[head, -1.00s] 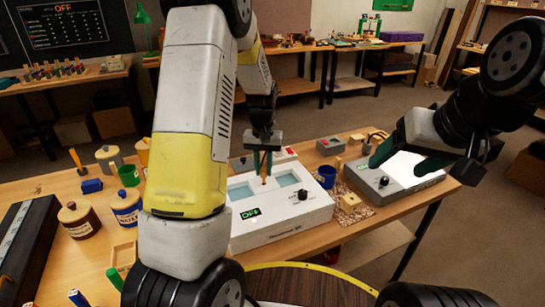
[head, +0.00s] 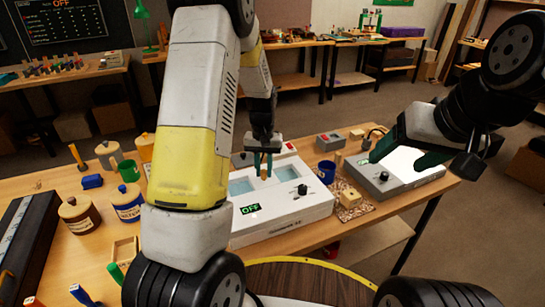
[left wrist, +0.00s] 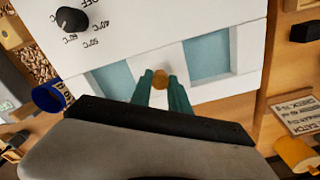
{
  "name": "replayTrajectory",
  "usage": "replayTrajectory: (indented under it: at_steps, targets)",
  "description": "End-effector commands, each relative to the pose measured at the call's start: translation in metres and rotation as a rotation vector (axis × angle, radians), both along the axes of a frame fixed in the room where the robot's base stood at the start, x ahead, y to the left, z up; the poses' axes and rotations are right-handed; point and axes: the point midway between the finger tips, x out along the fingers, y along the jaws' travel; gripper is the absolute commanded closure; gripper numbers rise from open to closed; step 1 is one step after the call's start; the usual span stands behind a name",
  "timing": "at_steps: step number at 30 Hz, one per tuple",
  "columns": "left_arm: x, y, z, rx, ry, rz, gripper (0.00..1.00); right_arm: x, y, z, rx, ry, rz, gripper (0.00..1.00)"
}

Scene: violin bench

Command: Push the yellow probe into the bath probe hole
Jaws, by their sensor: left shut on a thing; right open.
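The bath (head: 285,222) is a white box with two light blue basins, a black knob and a green "OFF" display. My left gripper (head: 263,172) is shut on the yellow probe (head: 264,171), over the strip between the basins. In the left wrist view the probe's round yellow-brown end (left wrist: 161,79) shows between the green fingers, with the bath's top (left wrist: 130,50) beneath. The probe hole is not visible, and I cannot tell how deep the probe sits. My right gripper (head: 405,160) is open over the grey device at the right.
The grey device (head: 381,183) with a lit white panel stands right of the bath. A blue mug (head: 326,171) and a wooden block (head: 350,198) stand between them. Jars, including a blue-banded one (head: 127,206), and a green mug (head: 129,171) stand at left.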

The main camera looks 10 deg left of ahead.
Motion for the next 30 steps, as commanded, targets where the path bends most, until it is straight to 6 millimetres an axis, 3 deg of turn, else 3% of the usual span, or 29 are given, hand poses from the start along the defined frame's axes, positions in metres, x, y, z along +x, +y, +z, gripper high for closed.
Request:
replayTrajectory:
  at_steps: [5, 6, 9, 20, 30]
  targets:
    - [0.000, 0.000, -0.004, 0.000, 0.001, 0.000, 1.00, 0.000, 0.000, 0.000, 0.000, 0.000, 0.000, 0.29]
    - [0.000, 0.000, -0.004, 0.000, 0.000, 0.000, 0.72, 0.000, 0.000, 0.000, 0.000, 0.000, 0.000, 0.29]
    - [0.000, 0.000, -0.004, 0.000, 0.000, 0.000, 0.53, 0.000, 0.000, 0.000, 0.000, 0.000, 0.000, 0.29]
    - [0.000, 0.000, -0.001, 0.000, -0.001, 0.000, 0.53, 0.000, 0.000, 0.000, 0.000, 0.000, 0.000, 0.29]
    - [0.001, 0.000, 0.053, -0.001, -0.004, 0.000, 0.53, 0.000, 0.000, 0.000, 0.000, 0.000, 0.000, 0.29]
